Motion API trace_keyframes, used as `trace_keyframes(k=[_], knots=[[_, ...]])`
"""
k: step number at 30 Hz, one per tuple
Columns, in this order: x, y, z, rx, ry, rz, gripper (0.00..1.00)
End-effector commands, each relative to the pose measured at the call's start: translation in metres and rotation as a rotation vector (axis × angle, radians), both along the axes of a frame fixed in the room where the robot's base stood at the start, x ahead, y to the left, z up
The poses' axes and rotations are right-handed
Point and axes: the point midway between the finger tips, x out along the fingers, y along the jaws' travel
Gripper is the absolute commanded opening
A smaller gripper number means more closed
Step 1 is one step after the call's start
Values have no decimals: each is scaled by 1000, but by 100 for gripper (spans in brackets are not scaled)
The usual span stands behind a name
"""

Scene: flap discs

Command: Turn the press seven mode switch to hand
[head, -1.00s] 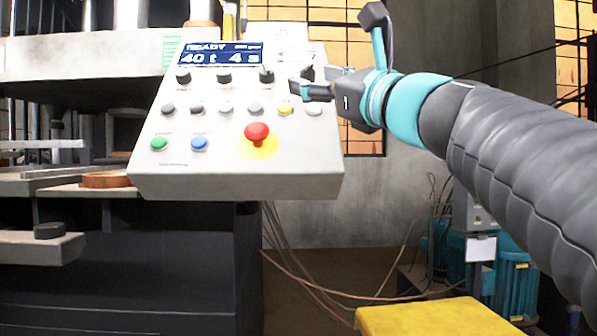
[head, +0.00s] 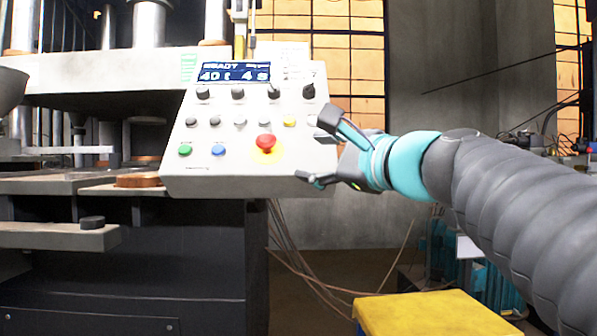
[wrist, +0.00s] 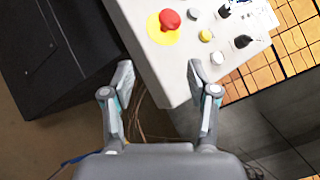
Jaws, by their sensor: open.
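The grey control panel (head: 235,182) carries a row of black knobs under a blue display. The rightmost knob (head: 308,91) stands clear of my gripper, and black knobs (wrist: 242,41) also show in the wrist view. Their labels are too small to read, so I cannot tell which is the mode switch or its setting. My gripper (head: 318,148) is open and empty at the panel's lower right side. In the wrist view its spread fingers (wrist: 160,70) sit by the panel's edge, with nothing between them.
A red mushroom button (head: 265,142) on a yellow disc stands out near the gripper. Small buttons, including a yellow one (head: 289,121), a green one (head: 185,150) and a blue one (head: 219,151), share the panel. A yellow-topped box (head: 430,312) stands below my arm.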

Motion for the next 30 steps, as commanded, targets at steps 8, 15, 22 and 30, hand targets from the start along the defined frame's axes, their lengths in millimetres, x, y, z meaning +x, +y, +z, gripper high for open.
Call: trace_keyframes(k=[8,15,22,30], knots=[[0,0,-21,-115,-1,-6,59],[0,0,-24,-126,-2,-7,59],[-3,1,-37,-176,5,-5,59],[-45,-4,-182,-756,60,72,59]])
